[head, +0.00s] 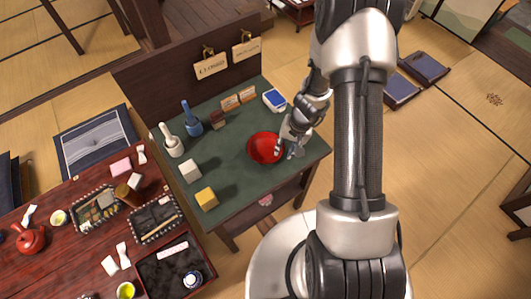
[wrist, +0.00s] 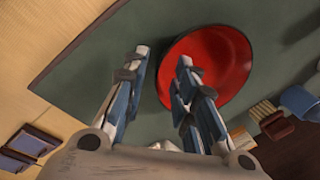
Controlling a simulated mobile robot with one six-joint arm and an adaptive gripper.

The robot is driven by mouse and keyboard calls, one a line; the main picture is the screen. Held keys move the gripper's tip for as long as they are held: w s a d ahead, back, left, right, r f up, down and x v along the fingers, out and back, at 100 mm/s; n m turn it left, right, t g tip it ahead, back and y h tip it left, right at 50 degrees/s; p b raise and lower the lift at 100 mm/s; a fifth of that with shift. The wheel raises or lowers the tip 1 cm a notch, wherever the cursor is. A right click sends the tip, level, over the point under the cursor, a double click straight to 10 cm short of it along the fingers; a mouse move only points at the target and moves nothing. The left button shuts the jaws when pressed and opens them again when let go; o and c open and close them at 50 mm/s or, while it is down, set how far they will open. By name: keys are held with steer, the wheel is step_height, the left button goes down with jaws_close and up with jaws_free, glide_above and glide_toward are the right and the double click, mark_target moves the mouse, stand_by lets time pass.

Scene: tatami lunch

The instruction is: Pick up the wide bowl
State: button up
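The wide bowl (head: 263,148) is red and round and sits upright on the green-topped table (head: 238,192) in the head view. In the wrist view the bowl (wrist: 222,62) lies just beyond my fingers, and its near-left rim is partly hidden by the right-hand finger. My gripper (head: 287,149) is at the right side of the bowl in the head view. In the wrist view my gripper (wrist: 163,62) is open, with a clear gap between its two fingers. The bowl's left rim reaches into that gap. I cannot tell whether a finger touches the bowl.
A blue-and-white device (head: 274,100), a blue bottle-like item (head: 191,118), a white one (head: 172,142), a white block (head: 189,170) and a yellow block (head: 206,198) stand on the table. A wooden back panel rises behind. The table's front middle is clear.

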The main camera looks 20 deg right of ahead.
steer(key=shift+x, duration=0.85)
steer(key=shift+r, duration=0.1)
steer(key=shift+c, duration=0.2)
jaws_close()
